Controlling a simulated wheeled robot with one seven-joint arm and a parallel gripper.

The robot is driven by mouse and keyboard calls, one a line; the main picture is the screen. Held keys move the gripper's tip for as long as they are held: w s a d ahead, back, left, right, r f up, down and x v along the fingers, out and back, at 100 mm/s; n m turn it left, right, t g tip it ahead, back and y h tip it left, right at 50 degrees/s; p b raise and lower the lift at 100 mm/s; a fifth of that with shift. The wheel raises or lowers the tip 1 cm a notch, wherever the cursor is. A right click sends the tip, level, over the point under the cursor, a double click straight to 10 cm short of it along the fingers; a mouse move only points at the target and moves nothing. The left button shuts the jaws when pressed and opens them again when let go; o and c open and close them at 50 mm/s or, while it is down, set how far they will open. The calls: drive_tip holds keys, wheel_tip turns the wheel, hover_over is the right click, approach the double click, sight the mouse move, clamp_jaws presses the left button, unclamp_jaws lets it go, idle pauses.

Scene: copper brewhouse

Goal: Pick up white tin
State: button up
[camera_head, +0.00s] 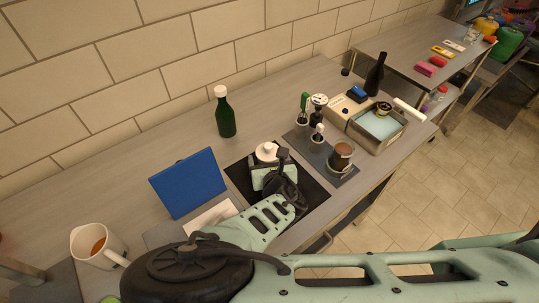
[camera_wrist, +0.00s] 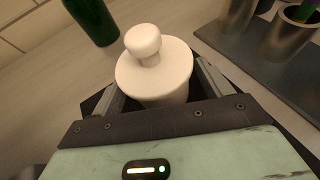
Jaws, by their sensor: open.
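The white tin (camera_head: 266,152) is a round white jar with a knobbed lid, standing upright on a dark mat (camera_head: 317,194) on the counter. In the wrist view the white tin (camera_wrist: 155,72) sits between the two grey fingers of my gripper (camera_wrist: 158,90), one finger on each side. My gripper (camera_head: 270,163) is open around it; I cannot tell whether either finger touches it. The lower part of the tin is hidden behind the gripper body. In the head view my wrist and arm cover part of the mat.
A green bottle (camera_head: 226,115) stands behind the tin, also in the wrist view (camera_wrist: 92,20). A blue panel (camera_head: 188,183) is to its left, with a mug (camera_head: 96,246) farther left. A tray with metal cups (camera_head: 341,156) and a box (camera_head: 377,126) stand right.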

drive_tip(key=c, duration=1.5)
drive_tip(key=shift+o, duration=0.2)
drive_tip(key=shift+r, duration=0.1)
